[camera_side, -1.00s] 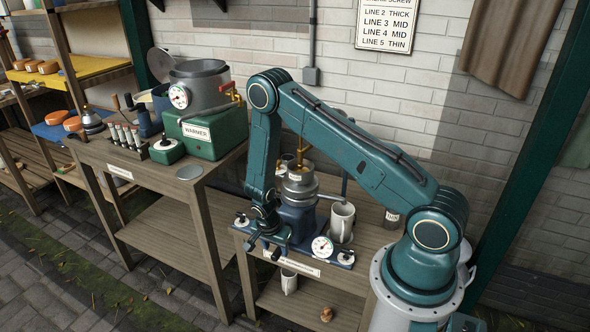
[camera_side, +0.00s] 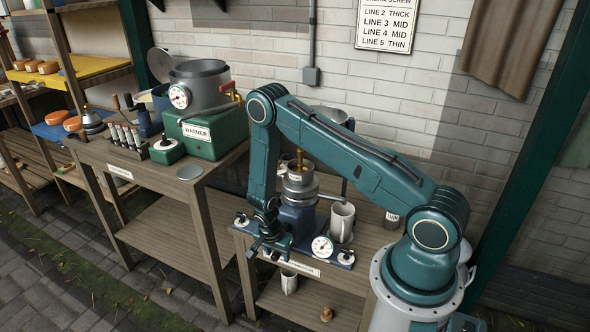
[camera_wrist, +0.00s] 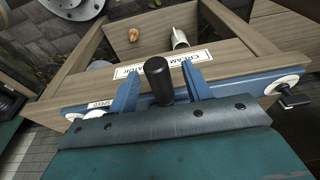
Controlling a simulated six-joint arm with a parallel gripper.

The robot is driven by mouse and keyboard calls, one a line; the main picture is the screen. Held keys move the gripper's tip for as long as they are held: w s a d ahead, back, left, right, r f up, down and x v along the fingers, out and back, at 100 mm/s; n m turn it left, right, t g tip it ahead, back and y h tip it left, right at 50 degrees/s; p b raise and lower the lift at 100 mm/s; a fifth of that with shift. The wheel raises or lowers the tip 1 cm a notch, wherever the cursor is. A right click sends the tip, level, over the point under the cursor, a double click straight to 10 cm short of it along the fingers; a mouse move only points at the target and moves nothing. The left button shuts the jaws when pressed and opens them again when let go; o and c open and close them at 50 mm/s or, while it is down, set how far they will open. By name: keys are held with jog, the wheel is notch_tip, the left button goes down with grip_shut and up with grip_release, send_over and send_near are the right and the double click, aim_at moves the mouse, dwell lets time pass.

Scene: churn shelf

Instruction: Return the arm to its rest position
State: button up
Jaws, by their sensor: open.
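My arm is bent over the cream separator (camera_side: 298,215), with its forearm hanging straight down. My gripper (camera_side: 262,248) is low at the separator's front edge. In the wrist view my gripper (camera_wrist: 160,74) is open, with its blue fingers apart. A black knob (camera_wrist: 158,84) shows between the fingers; whether they touch it I cannot tell. The label (camera_wrist: 165,66) on the bench front lies just beyond the fingertips. The forearm hides part of the separator in the side view.
A grey mug (camera_side: 342,222) and a round dial (camera_side: 322,246) stand right of the gripper. A bench with a green warmer (camera_side: 208,132) is at left. Another mug (camera_side: 289,283) and a small brown object (camera_side: 326,314) are on the lower shelf. The brick wall is behind.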

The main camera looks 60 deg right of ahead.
jog(key=shift+f, duration=0.2)
dwell(0.3)
jog(key=c, duration=1)
